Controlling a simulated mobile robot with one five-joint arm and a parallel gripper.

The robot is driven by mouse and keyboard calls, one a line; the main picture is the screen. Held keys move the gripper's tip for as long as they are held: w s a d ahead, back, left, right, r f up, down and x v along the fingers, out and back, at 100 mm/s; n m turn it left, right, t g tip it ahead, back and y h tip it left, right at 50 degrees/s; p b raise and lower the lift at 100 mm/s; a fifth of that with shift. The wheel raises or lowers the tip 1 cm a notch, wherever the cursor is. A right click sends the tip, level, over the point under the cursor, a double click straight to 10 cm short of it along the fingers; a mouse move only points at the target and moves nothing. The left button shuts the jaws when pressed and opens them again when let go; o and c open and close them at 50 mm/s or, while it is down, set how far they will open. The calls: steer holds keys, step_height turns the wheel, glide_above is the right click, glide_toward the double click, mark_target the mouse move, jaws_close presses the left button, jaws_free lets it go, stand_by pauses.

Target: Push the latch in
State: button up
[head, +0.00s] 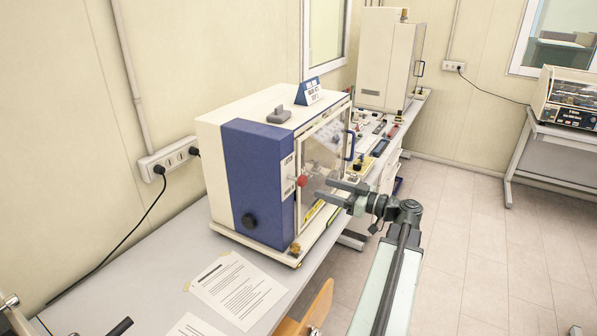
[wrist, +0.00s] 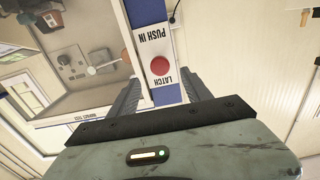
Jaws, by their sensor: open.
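A cream and blue test machine (head: 255,165) stands on the bench with a clear front door (head: 322,150). A red round latch button (head: 302,180) sits on the narrow front panel beside the door. In the wrist view the red latch button (wrist: 160,66) is on a white strip with the upside-down words "PUSH IN" and "LATCH". My gripper (head: 326,190) is in front of the machine, a little right of the button in the head view. In the wrist view my gripper (wrist: 161,84) is open and empty, its fingers either side of the labelled strip. Contact cannot be told.
A blue door handle (head: 350,145) is at the door's far edge. Printed papers (head: 238,290) lie on the bench in front of the machine. Small tools and parts (head: 375,135) lie beyond it, before a taller cream cabinet (head: 388,60). The floor to the right is clear.

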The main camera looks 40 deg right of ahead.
mark_target(305, 182)
steer(key=x, duration=0.7)
steer(key=shift+w, duration=0.3)
jaws_close()
stand_by(1.1)
